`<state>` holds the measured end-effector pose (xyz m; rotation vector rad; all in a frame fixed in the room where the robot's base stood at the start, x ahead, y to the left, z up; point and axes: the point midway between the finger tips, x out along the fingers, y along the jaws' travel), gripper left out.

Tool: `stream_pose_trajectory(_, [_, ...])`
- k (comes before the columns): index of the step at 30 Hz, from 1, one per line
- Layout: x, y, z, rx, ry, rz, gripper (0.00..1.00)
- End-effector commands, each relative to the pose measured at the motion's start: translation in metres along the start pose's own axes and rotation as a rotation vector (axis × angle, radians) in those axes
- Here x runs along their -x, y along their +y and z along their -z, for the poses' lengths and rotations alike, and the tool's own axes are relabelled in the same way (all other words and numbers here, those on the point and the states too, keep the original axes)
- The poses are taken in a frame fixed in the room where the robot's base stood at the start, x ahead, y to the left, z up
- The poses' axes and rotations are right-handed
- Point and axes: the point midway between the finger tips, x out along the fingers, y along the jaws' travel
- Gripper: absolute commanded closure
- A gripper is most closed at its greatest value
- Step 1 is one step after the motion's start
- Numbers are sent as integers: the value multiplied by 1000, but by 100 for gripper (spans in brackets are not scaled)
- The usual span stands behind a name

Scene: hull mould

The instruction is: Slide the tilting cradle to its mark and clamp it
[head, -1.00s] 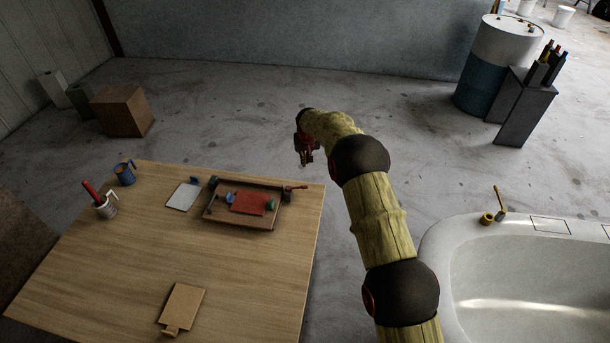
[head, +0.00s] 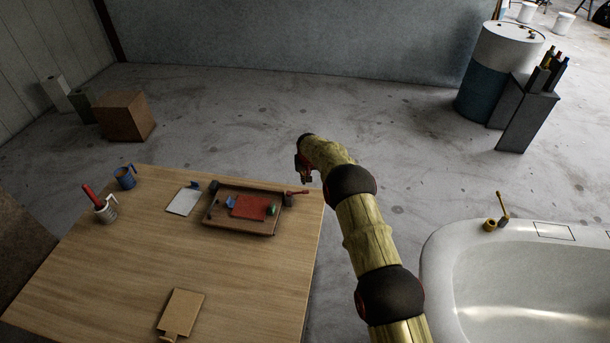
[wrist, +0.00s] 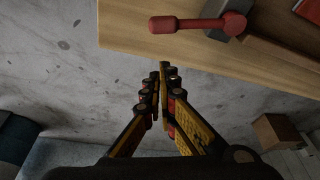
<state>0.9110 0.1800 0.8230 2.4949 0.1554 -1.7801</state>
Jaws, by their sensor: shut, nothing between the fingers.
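A shallow brown wooden frame (head: 240,231) with a red plate (head: 249,206) inside lies near the table's far right corner; it looks like the cradle unit. A small blue part (head: 230,202) and a green knob (head: 271,209) sit at the plate's sides. A red handle (head: 297,192) sticks out right from the back rail. In the wrist view the handle (wrist: 180,24) ends in a round hub on a grey block. My gripper (head: 305,178) is just beyond the table's corner, empty, apart from the handle. Its fingers (wrist: 163,72) are together below the handle in the wrist view. I cannot make out a mark.
The wooden table (head: 110,260) also holds a blue mug (head: 124,178), a white cup with a red tool (head: 106,210), a pale sheet (head: 183,202) and a small board (head: 182,311). A white tub (head: 440,245) stands right of my arm.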

Motion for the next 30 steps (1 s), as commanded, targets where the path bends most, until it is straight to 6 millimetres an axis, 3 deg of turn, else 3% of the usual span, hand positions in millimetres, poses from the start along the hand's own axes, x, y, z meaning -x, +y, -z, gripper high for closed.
stream_pose_trajectory(12, [13, 0, -26, 0, 4, 0, 100])
stream_pose_trajectory(30, [16, 2, -36, 0, 4, 0, 100])
